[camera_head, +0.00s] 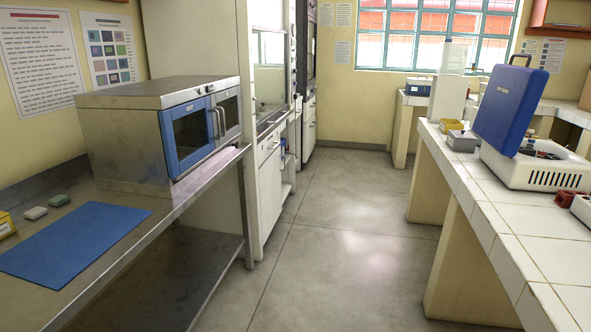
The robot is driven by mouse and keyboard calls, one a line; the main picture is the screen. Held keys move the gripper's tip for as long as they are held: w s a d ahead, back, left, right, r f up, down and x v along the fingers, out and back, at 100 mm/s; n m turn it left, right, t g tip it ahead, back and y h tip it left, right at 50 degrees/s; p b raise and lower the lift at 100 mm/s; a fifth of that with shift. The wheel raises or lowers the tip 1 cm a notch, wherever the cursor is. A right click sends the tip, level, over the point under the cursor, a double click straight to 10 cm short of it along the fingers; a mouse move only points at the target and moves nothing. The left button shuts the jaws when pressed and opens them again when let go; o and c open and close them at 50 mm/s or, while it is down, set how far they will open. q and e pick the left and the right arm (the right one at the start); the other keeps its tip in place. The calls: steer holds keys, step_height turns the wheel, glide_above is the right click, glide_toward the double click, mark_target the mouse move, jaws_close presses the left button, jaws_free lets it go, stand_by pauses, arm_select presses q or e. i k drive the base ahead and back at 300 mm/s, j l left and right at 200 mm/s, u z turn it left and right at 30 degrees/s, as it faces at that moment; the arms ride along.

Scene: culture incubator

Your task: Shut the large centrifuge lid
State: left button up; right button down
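The large centrifuge (545,176) stands on the white tiled bench at the right. Its body is white with a slotted vent on the side. Its blue lid (508,108) is open and stands nearly upright, leaning a little to the right, at the left side of the body. A dark handle shows at the lid's top. The inside of the bowl is mostly hidden, with some dark and red parts showing. Neither of my grippers is in view.
The tiled bench (487,209) runs along the right; small grey and yellow boxes sit behind the centrifuge and red blocks (566,198) in front. A steel bench with an incubator (166,130) and blue mat (72,238) is at left. The floor between is clear.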

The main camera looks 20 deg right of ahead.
mark_target(512, 95)
steer(key=i+l+z, duration=0.1)
steer(key=i+z, duration=0.25)
steer(key=i, duration=0.25)
steer(key=i+z, duration=0.35)
steer(key=i, duration=0.25)
steer(key=i+z, duration=0.25)
steer(key=i, duration=0.4)
steer(key=i+j+z, duration=0.15)
steer(key=i+z, duration=0.15)
steer(key=i, duration=0.35)
